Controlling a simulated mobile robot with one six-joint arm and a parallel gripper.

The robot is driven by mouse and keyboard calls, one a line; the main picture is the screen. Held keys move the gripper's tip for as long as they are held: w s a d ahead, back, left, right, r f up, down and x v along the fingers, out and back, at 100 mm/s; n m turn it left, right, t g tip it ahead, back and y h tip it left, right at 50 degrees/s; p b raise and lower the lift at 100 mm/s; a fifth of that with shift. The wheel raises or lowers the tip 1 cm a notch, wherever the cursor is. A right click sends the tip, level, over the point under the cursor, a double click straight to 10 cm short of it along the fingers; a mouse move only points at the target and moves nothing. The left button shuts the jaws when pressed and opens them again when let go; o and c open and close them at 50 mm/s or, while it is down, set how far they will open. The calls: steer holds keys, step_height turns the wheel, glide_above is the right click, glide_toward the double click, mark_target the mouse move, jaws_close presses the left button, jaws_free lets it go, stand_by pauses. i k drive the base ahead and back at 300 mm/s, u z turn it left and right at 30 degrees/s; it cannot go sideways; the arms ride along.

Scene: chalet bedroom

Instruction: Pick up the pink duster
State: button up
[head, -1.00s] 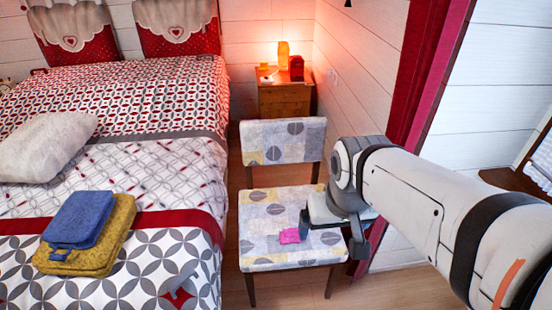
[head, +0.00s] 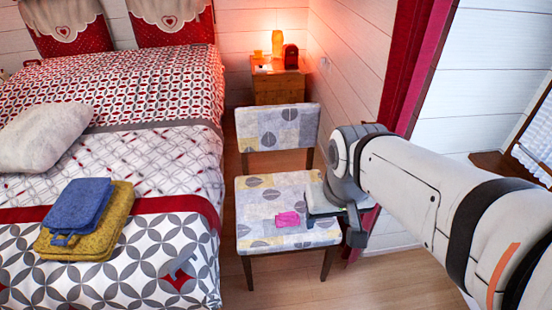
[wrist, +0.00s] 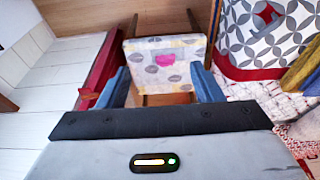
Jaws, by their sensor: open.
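The pink duster (head: 288,219) lies flat on the patterned seat of the chair (head: 262,195), a little right of the seat's middle. It also shows in the wrist view (wrist: 166,59), on the seat between my two blue fingers. My gripper (wrist: 163,88) is open and empty, above and apart from the duster. In the head view my gripper (head: 345,213) is at the right edge of the seat, and its fingers are mostly hidden by the wrist.
The bed (head: 120,190) stands left of the chair, with blue and yellow folded towels (head: 88,215) near its edge. A wooden nightstand (head: 280,86) with a lit lamp stands behind the chair. The wooden floor in front of the chair is clear.

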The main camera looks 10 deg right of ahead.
mark_target(288, 219)
steer(key=z, duration=0.1)
steer(key=k, duration=0.3)
steer(key=u, duration=0.15)
steer(key=i, duration=1.15)
steer(key=z, duration=0.6)
